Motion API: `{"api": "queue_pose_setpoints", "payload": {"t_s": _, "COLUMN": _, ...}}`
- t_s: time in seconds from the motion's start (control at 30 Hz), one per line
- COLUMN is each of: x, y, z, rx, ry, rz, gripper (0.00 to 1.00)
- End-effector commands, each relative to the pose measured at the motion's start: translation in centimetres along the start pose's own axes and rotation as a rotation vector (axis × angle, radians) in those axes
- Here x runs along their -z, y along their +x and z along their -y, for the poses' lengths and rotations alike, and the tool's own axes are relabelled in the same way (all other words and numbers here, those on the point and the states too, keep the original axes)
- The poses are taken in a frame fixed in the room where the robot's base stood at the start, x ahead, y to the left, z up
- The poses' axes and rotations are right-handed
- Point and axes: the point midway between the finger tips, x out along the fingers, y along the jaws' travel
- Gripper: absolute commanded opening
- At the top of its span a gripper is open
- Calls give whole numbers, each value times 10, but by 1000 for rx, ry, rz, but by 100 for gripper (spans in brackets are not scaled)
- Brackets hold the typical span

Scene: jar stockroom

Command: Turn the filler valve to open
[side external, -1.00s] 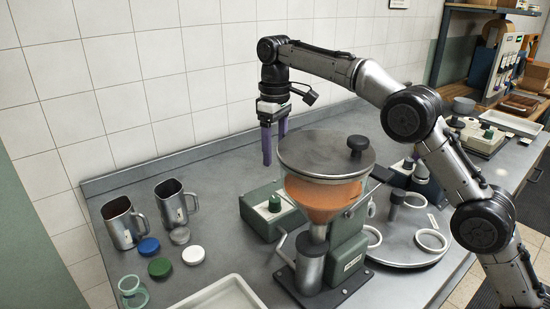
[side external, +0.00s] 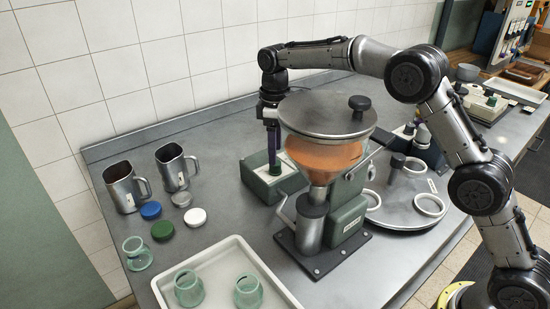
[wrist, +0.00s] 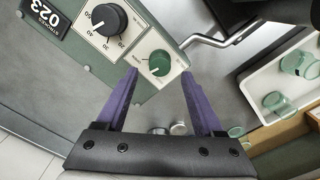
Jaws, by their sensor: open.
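The filler is a machine with an orange-filled hopper (side external: 325,152) under a round grey lid. Beside it on the table is a green control box (side external: 252,172) with a green knob (side external: 275,169) on a pale plate. In the wrist view, the green knob (wrist: 159,62) has a pale pointer mark, and a black dial (wrist: 108,20) sits next to it. My gripper (side external: 273,157) points down over the knob. Its purple fingers (wrist: 160,74) are open, one on each side of the knob in the picture. I cannot tell whether they touch it.
The hopper and its lid stand close on the right of my gripper in the side view. A bent metal handle (wrist: 215,42) shows near the box. Metal jugs (side external: 122,187), lids (side external: 162,230) and a white tray (side external: 205,265) with glass jars lie left and in front.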

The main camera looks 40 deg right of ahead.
Motion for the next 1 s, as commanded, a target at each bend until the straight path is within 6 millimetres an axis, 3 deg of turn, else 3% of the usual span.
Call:
{"api": "queue_pose_setpoints", "payload": {"t_s": 0.23, "x": 0, "y": 30, "z": 0, "rx": 1, "ry": 1, "rz": 1, "gripper": 69}}
{"api": "queue_pose_setpoints", "payload": {"t_s": 0.63, "x": 0, "y": 36, "z": 0, "rx": 0, "ry": 1, "rz": 0, "gripper": 67}}
{"api": "queue_pose_setpoints", "payload": {"t_s": 1.0, "x": 0, "y": 35, "z": 0, "rx": 0, "ry": 1, "rz": 0, "gripper": 1}}
